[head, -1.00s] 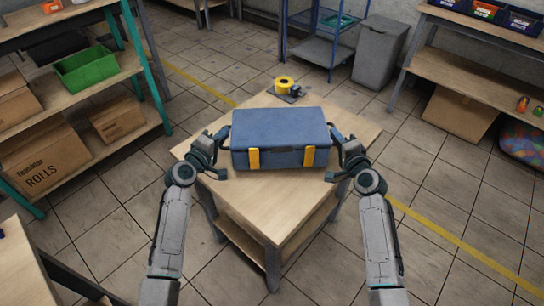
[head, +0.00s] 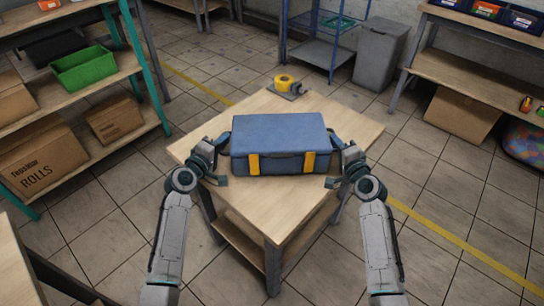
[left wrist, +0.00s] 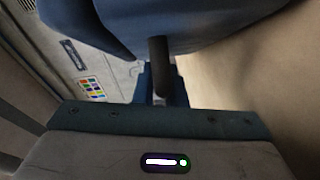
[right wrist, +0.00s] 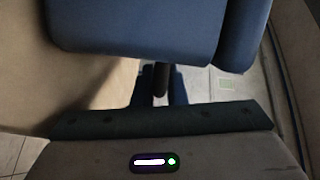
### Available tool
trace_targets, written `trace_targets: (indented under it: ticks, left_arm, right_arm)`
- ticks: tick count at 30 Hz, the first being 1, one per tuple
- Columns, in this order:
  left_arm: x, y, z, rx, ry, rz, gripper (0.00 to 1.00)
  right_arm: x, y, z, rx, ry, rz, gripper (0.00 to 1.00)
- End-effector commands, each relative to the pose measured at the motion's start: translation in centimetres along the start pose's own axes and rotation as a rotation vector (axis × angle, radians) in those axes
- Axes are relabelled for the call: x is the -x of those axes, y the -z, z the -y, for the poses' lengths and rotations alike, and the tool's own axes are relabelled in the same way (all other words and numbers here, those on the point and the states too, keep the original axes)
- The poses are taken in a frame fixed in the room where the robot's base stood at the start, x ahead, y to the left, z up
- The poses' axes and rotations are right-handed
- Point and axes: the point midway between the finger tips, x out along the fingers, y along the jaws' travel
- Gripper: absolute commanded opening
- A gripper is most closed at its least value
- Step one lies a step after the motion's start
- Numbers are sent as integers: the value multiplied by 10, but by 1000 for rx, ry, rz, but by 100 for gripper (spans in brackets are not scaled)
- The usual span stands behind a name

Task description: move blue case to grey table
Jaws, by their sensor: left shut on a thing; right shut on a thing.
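The blue case (head: 278,132) with two yellow latches is level at the middle of the wood-topped table (head: 270,212), which has grey legs. My left gripper (head: 221,160) is shut on the case's left side handle, a dark bar in the left wrist view (left wrist: 158,62). My right gripper (head: 335,160) is shut on the right side handle, which shows in the right wrist view (right wrist: 160,80). The case's underside is hidden, so I cannot tell whether it touches the tabletop.
A yellow tape roll (head: 285,81) on a dark holder stands at the table's far corner. A shelf (head: 100,68) with a green bin (head: 83,68) and cardboard boxes is at left. A grey bin (head: 381,54) and a blue rack (head: 318,42) stand behind. Floor shows around the table.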

Motion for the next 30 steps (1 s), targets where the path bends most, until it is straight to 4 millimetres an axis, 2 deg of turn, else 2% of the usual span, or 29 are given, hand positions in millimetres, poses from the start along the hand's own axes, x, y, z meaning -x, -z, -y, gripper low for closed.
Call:
trace_targets:
  ticks: [4,5,7,8,14,19,26,30]
  left_arm:
    - [-1,0,8,-2,-3,-3,0]
    - [0,0,7,-1,0,-2,17]
    - [0,0,6,-1,0,-1,30]
    - [0,0,6,-1,0,-1,32]
    - [-1,-1,6,0,0,-1,34]
    - [-1,-1,6,0,0,0,68]
    - [-1,-1,6,0,-1,0,69]
    - [3,5,8,-1,0,0,69]
  right_arm:
    - [-1,0,-8,4,4,-3,0]
    - [0,0,-7,3,0,-2,17]
    - [0,0,-6,3,0,-2,31]
    - [0,-1,-6,2,0,-1,33]
    - [0,-1,-6,1,0,-1,33]
    - [0,-1,-6,1,0,0,33]
    - [0,-1,-6,0,0,0,33]
    - [0,-1,-6,0,0,0,33]
